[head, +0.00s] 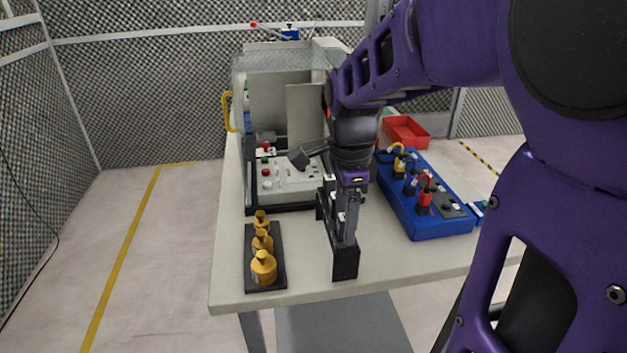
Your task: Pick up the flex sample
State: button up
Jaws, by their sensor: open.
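My gripper (347,218) is open and points down over a narrow black rack (345,265) near the front of the table. Its fingers overlap the rack in the picture, so I cannot tell whether they touch anything in it. Small pale pieces (329,187) stand upright in the rack, partly hidden by my gripper. One of them may be the flex sample, but they are too small to tell which.
Brass weights (263,266) stand on a black tray (283,281) at the front left of the table (225,268). A grey machine with buttons (290,183) is behind. A blue fixture board (440,227) is on the right, with a red bin (405,128) beyond it.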

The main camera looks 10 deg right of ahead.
grip_shut()
jog(key=shift+r, duration=0.15)
dwell(0.4)
